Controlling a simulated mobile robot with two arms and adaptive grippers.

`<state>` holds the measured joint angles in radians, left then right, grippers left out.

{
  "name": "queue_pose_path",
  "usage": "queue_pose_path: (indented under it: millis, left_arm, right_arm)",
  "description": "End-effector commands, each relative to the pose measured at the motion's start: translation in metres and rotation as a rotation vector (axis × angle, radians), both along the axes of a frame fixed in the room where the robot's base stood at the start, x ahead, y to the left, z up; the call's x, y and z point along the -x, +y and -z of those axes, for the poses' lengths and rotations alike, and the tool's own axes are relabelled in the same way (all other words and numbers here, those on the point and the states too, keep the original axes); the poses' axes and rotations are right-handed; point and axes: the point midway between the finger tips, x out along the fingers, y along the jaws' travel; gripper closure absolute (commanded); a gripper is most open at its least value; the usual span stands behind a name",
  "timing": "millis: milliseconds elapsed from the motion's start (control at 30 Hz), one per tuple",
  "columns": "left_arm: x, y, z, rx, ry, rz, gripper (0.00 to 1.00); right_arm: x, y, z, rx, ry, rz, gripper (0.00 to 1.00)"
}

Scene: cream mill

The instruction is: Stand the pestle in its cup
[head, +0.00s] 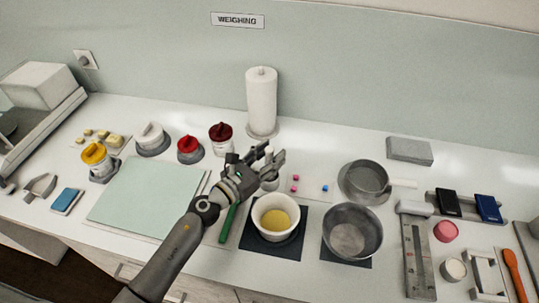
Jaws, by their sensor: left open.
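My left gripper (262,157) is open, its fingers at a pale upright piece (268,152) that looks like the pestle. Below it, a small light-grey cup (271,183) stands on the counter, partly hidden by the gripper. The pestle's lower end is hidden, so I cannot tell whether it rests in the cup or whether the fingers touch it. A white bowl (259,222) with yellow contents stands on a dark mat in front of the cup. My right gripper is not in view.
A paper roll (261,103) stands behind the gripper. Red-lidded jars (221,139) stand to its left, beyond a pale green board (146,195). A grey pan (366,181) and metal bowl (352,231) stand to the right. A green-handled tool (229,222) lies beside the white bowl.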

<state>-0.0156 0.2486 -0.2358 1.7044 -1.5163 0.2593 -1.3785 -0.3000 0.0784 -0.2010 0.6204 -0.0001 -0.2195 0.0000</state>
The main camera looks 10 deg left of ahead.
Motion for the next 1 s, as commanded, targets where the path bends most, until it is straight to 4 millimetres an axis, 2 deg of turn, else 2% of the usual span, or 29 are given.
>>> queue_pose_path:
  millis: [233,367,700,1000]
  left_arm:
    - [0.001,0.000,-0.004,0.000,0.000,0.000,0.59]
    - [0.017,0.010,0.000,-0.003,0.001,-0.001,0.59]
    - [0.073,0.041,0.003,-0.003,0.001,0.000,0.59]
    - [0.101,0.057,0.000,0.000,0.001,0.000,0.59]
  right_arm:
    - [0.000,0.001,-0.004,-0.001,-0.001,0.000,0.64]
    - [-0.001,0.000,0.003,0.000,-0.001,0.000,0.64]
    - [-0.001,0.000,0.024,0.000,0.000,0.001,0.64]
    - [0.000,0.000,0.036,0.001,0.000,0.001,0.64]
